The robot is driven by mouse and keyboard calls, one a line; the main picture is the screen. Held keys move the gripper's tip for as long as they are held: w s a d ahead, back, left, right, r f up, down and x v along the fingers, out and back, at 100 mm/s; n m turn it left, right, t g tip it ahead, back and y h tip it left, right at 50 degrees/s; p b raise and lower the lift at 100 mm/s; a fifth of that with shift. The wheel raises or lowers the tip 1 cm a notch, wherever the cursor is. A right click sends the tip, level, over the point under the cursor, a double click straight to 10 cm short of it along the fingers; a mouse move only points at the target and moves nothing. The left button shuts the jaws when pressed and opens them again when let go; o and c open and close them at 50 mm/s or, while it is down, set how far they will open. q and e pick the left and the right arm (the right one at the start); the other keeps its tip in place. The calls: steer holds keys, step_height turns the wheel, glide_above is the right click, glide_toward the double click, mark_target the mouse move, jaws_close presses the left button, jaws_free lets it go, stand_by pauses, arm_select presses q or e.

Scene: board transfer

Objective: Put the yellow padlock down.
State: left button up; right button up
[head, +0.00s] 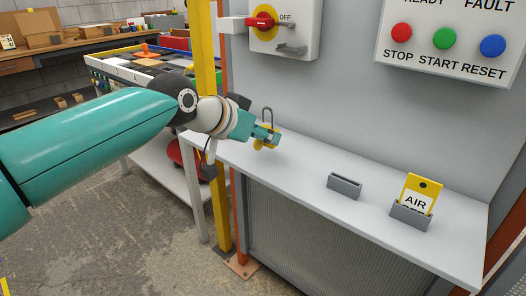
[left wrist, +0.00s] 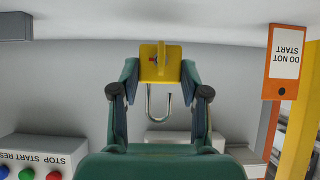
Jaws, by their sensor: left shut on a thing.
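The yellow padlock (head: 260,145) is upright at the left end of the grey shelf (head: 300,182), with its metal shackle pointing up. My left gripper (head: 267,136) is shut on its body from the left. In the left wrist view, which is upside down, the padlock (left wrist: 160,63) sits between both fingertips and its open-looking shackle hangs down in the picture. I cannot tell whether its underside touches the shelf. My right gripper is not in view.
An empty grey holder (head: 345,186) and another holder (head: 410,214) with a yellow AIR tag (head: 421,193) stand on the shelf. A switch box (head: 283,29) and button panel (head: 447,42) are on the wall behind. An orange DO NOT START tag (left wrist: 282,90) shows in the wrist view.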

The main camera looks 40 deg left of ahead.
mark_target(261, 148)
arm_select(q)
step_height(261, 148, down, 3)
steer(key=shift+f+b, duration=0.15)
steer(key=shift+b, duration=0.3)
steer(key=shift+f, duration=0.15)
steer(key=o, duration=1.1)
steer(key=shift+o, duration=0.2)
steer(key=shift+r, duration=0.2)
